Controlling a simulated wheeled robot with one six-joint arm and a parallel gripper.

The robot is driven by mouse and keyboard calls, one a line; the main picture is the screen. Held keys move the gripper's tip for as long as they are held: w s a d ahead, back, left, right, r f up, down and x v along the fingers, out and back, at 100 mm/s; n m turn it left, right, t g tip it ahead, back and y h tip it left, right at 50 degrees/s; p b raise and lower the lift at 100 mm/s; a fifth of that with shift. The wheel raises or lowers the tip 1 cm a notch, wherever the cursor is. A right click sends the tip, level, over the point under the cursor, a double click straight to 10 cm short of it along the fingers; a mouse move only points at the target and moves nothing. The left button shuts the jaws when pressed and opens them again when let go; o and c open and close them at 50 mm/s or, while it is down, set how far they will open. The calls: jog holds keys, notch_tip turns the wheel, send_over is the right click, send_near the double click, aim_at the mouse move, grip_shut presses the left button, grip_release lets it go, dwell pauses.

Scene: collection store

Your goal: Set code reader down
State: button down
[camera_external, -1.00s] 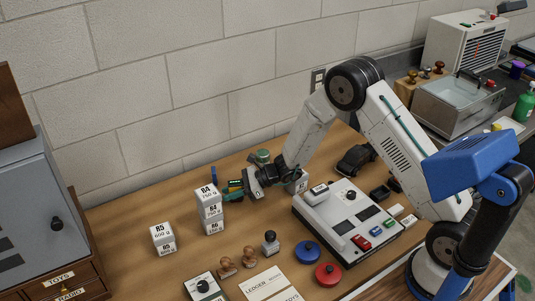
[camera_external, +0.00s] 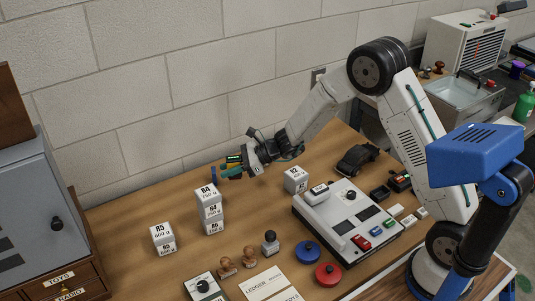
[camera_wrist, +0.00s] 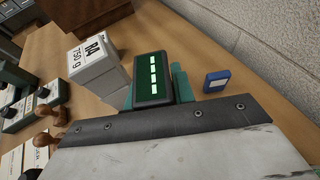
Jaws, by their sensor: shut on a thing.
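Stacked white R4 boxes (camera_external: 209,204) stand close by, left of my gripper; they also show in the wrist view (camera_wrist: 98,65). A small blue block (camera_wrist: 216,81) is right of the reader there.

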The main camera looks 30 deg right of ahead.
jog(key=shift+d+f+m+t, duration=0.25)
jog(key=shift+d+m+t, duration=0.05)
jog(key=shift+d, duration=0.05)
jog(key=s+d+r+m+t+h, duration=0.1)
jog(key=d+r+m+t+h, duration=0.1)
jog(key=d, duration=0.7)
jog(key=s+d+r+m+t+h, duration=0.1)
jog(key=d+r+m+t+h, duration=0.1)
jog(key=d, duration=0.7)
jog(key=s+d+r+m+t+h, duration=0.1)
jog(key=d+r+m+t+h, duration=0.1)
jog(key=d, duration=0.7)
jog(key=r+m+h, duration=0.1)
jog(key=m+h, duration=0.1)
jog(key=m, duration=0.1)
jog(key=shift+s+t, duration=0.15)
jog(key=shift+t, duration=0.25)
jog(key=s+d+f+n+g+y, duration=0.1)
jog(key=s+d+f+n+y, duration=0.1)
jog(key=d+f, duration=0.35)
jog(key=f+n+y, duration=0.1)
jog(key=f, duration=0.2)
jog(key=s+a+f+n+g+y, duration=0.1)
jog(key=f, duration=0.2)
jog(key=s+a+f+n+g+y, duration=0.1)
jog(key=f, duration=0.2)
jog(key=shift+s+f, duration=0.2)
